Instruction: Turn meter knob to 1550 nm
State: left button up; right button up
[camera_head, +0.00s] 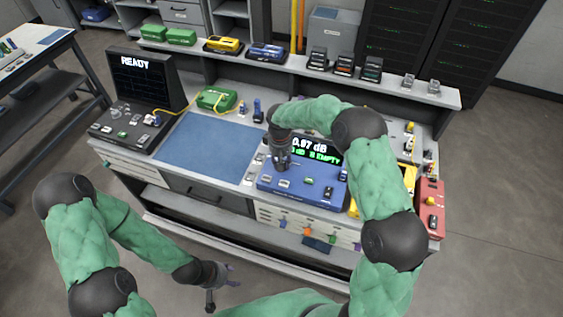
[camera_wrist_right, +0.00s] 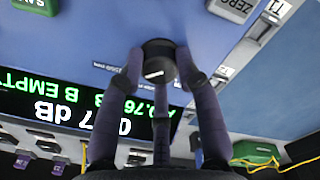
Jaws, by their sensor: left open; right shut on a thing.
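The blue meter (camera_head: 310,190) stands on the right part of the bench, its dark display reading about 0.97 dB and EMPTY. My right gripper (camera_head: 281,165) reaches down onto the left side of its face. In the right wrist view, the fingers of my right gripper (camera_wrist_right: 158,72) are shut on the round black knob (camera_wrist_right: 158,48), one on each side. A white mark shows on the knob; the small lettering around it is too small to read surely. In the head view the knob is hidden by the gripper. My left gripper (camera_head: 222,285) is open and empty, low in front of the bench.
A blue mat (camera_head: 208,143) lies left of the meter, with a READY-screen machine (camera_head: 140,90) beyond it. A green case (camera_head: 216,98) stands behind the mat. A red box (camera_head: 430,208) is at the right end. The mat is clear.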

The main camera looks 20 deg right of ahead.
jog(key=shift+m, duration=0.3)
jog(key=o, duration=1.1)
jog(key=shift+o, duration=0.2)
jog(key=shift+r, duration=0.15)
notch_tip(320, 180, up, 12)
jog(key=shift+a, duration=0.2)
